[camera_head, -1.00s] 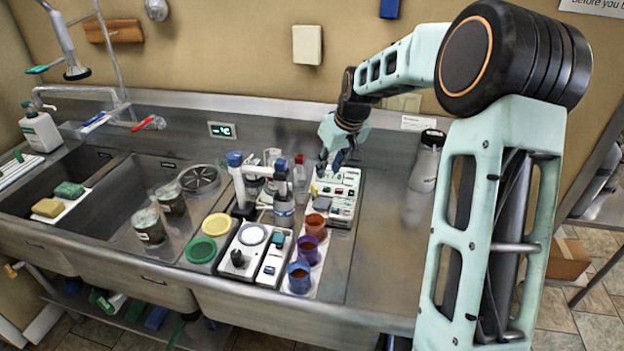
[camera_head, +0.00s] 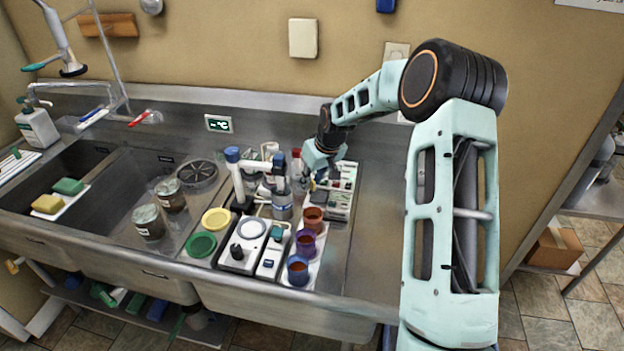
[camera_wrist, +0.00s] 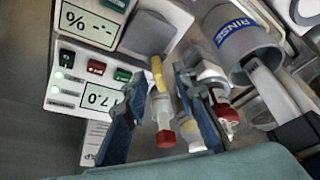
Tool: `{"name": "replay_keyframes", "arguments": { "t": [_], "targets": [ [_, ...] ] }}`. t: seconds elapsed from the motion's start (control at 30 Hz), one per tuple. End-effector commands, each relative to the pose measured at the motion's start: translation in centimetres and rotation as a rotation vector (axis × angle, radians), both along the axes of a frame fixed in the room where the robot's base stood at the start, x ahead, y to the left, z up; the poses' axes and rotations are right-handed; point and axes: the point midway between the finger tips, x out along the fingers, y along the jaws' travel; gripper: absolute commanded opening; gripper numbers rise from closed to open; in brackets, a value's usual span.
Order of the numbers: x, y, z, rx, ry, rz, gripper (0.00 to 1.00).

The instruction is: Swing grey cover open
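The grey cover (camera_wrist: 147,33) is a rounded grey square on a white instrument panel in the wrist view, beside a "% --" display. It looks shut flat, though its hinge side cannot be told. A yellow stem and a red-capped vial (camera_wrist: 164,138) show between the fingers; contact cannot be told. The cover lies beyond the fingertips. In the head view my gripper (camera_head: 318,176) is low at the panel's left edge.
Orange, purple and blue cups (camera_head: 306,243) stand in front of the panel. The steel counter right of the panel (camera_head: 375,220) is clear.

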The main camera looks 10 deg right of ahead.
Motion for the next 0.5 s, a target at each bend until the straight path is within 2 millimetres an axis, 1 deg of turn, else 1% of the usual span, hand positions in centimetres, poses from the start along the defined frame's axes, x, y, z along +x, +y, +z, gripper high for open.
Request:
{"name": "replay_keyframes", "arguments": {
  "t": [0.3,0.5],
  "targets": [
    [0.06,0.06,-0.23,0.000,0.000,0.000,0.24],
    [0.05,0.05,-0.21,0.000,0.001,0.000,0.02]
  ]
}}
